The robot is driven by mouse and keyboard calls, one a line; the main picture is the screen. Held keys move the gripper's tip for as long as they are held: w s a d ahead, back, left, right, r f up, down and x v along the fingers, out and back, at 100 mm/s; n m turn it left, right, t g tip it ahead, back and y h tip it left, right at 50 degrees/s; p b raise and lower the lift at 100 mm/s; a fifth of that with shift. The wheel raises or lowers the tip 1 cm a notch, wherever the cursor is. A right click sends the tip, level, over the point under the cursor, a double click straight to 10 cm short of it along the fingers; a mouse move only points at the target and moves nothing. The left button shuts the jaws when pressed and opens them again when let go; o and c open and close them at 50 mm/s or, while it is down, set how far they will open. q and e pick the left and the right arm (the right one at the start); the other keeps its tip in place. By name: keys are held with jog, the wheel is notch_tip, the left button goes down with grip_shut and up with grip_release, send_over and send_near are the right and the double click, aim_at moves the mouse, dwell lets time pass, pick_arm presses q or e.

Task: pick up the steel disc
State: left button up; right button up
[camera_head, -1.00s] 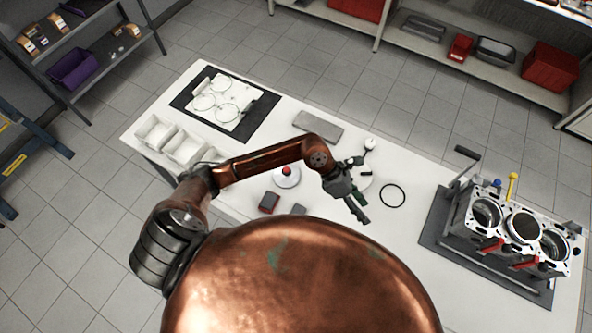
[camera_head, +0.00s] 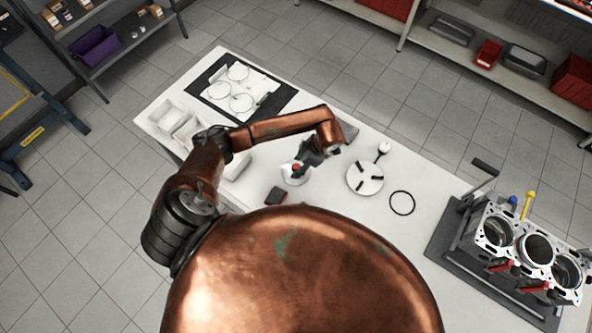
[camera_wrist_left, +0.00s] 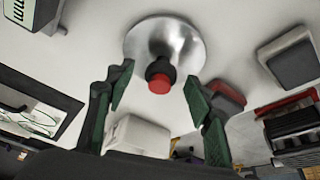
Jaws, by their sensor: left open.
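The steel disc (camera_head: 294,180) lies on the white table, partly hidden by my left gripper in the head view. In the left wrist view the steel disc (camera_wrist_left: 138,42) is shiny and round, with a black and red knob (camera_wrist_left: 160,78) in its middle. My left gripper (camera_head: 302,168) is over it, open and empty. In the left wrist view its green fingertips (camera_wrist_left: 159,84) are spread, one to each side of the knob, and I cannot tell whether they touch it. My right gripper is not in view.
A white slotted disc (camera_head: 366,190) and a black ring (camera_head: 402,203) lie to the right. A small dark box (camera_head: 275,197) is close by. White bins (camera_head: 168,117) stand at left, an engine block (camera_head: 535,251) at far right.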

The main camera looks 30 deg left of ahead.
pick_arm(q)
jog(key=shift+x, duration=0.95)
jog(key=shift+c, duration=0.2)
grip_shut()
